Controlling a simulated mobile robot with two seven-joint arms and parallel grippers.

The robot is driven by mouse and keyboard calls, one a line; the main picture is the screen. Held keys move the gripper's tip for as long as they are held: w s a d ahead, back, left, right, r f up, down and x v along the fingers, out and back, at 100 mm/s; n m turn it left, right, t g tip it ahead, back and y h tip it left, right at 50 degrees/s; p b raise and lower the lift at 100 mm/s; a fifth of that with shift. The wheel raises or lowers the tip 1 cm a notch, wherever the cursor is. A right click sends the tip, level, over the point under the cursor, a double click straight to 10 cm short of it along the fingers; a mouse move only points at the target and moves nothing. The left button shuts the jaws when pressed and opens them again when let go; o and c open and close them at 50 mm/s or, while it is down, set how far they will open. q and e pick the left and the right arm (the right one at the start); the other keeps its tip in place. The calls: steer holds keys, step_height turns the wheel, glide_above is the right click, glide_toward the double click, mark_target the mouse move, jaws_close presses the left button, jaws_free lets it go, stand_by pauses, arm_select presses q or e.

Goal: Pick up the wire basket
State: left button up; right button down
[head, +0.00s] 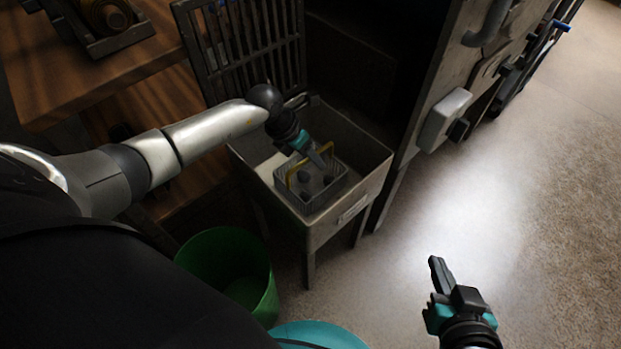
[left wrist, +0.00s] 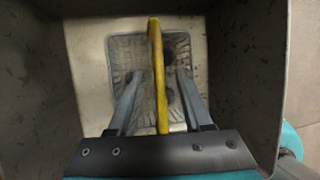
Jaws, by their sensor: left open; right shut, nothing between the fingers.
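The wire basket (head: 316,196) is a small grey mesh basket with a yellow handle (head: 293,174). It stands inside a grey metal sink-like bin (head: 352,205), with dark round items in it. My left gripper (head: 325,160) reaches down into the bin over the basket. In the left wrist view its open fingers (left wrist: 157,100) lie one on each side of the yellow handle (left wrist: 156,60), apart from it. The basket's mesh (left wrist: 122,58) shows below. My right gripper (head: 437,272) is shut and empty, low at the right over the floor.
The bin's walls (left wrist: 85,60) surround the left gripper. A green bucket (head: 235,265) stands in front of the bin. A dark slatted rack (head: 245,50) rises behind it, and a wooden table (head: 90,75) is at the left. Open floor (head: 480,190) lies at the right.

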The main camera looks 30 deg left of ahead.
arm_select(q)
steer(key=shift+f, duration=0.25)
steer(key=shift+c, duration=0.3)
jaws_close()
stand_by(1.2)
